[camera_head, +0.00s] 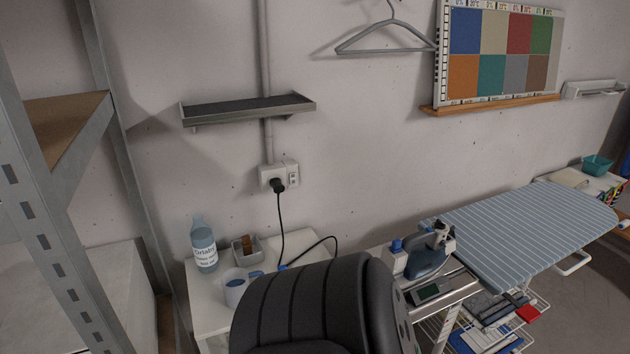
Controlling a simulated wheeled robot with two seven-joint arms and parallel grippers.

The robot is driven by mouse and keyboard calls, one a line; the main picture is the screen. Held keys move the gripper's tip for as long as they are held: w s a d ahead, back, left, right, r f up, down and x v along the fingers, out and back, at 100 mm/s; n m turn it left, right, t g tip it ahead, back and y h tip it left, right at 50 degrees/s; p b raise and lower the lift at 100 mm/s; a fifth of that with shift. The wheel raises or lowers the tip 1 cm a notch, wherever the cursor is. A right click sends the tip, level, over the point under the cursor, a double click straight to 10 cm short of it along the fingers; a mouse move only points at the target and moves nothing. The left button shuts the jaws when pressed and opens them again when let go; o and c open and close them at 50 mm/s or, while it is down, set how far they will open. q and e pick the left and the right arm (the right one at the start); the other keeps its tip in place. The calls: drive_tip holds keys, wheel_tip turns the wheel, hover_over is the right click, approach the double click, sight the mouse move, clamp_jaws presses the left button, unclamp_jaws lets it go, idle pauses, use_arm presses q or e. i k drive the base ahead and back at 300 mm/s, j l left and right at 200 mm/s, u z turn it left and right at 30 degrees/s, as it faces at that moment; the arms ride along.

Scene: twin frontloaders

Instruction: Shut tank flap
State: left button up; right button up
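A steam iron (427,262) with a grey and blue body rests on its stand at the left end of the striped ironing board (530,230). The tank flap is too small to make out, so I cannot tell whether it is open or shut. A small blue part shows at the iron's upper left and another near its top. Neither of my grippers is in view. A dark ribbed part of my own arm fills the bottom middle and hides what lies behind it, left of the iron.
A black cord runs down from the wall socket (278,177). A metal shelf rack (50,200) stands at left. A wire shelf with folded cloths hangs under the board.

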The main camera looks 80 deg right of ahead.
sight(452, 232)
drive_tip(key=z, duration=2)
